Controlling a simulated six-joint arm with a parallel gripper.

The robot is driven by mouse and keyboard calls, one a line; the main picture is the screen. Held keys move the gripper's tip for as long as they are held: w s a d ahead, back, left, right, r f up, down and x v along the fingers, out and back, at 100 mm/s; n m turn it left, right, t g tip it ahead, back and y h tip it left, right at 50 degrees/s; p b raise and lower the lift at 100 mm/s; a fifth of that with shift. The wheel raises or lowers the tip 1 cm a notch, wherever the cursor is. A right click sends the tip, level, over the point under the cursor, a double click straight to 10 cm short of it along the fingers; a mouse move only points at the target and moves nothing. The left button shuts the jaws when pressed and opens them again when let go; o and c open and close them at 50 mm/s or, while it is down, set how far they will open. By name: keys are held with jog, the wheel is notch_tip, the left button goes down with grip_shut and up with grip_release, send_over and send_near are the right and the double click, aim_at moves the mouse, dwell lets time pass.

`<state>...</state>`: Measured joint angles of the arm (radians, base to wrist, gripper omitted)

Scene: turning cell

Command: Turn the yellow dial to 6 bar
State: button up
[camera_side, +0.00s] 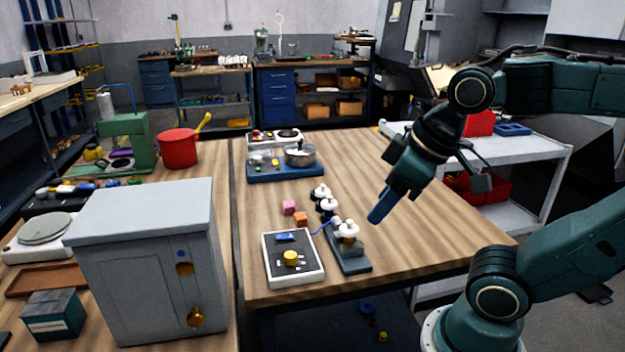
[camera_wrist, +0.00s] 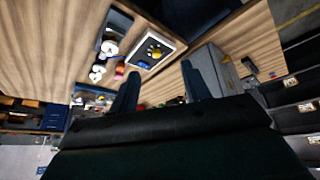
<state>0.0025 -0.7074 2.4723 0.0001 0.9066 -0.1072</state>
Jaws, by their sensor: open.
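The yellow dial (camera_side: 290,258) sits on the dark face of a white-framed panel (camera_side: 318,277) on the wooden table, in the side view. A blue label or display is behind it on the panel. The dial's marks and setting are too small to read. In the wrist view the yellow dial (camera_wrist: 156,54) shows on its panel (camera_wrist: 172,44), beyond the fingers. My gripper (camera_side: 382,206) is open and empty, in the air above the table, to the right of and higher than the dial. Its two blue fingers (camera_wrist: 160,72) stand apart in the wrist view.
A small stand with a white-topped fitting (camera_side: 348,230) is right beside the panel, joined by a blue tube. A grey cabinet (camera_side: 140,260) stands left. The table's right side is clear.

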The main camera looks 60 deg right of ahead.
jog(key=w+n, duration=0.2)
jog(key=n+g, duration=0.5)
jog(key=n, duration=1.9)
send_over(290, 254)
notch_tip(290, 254, down, 6)
jog(key=shift+f, duration=0.25)
jog(key=shift+f, duration=0.1)
notch_tip(290, 254, down, 14)
jog(key=shift+r, duration=0.2)
jog(key=c, duration=1)
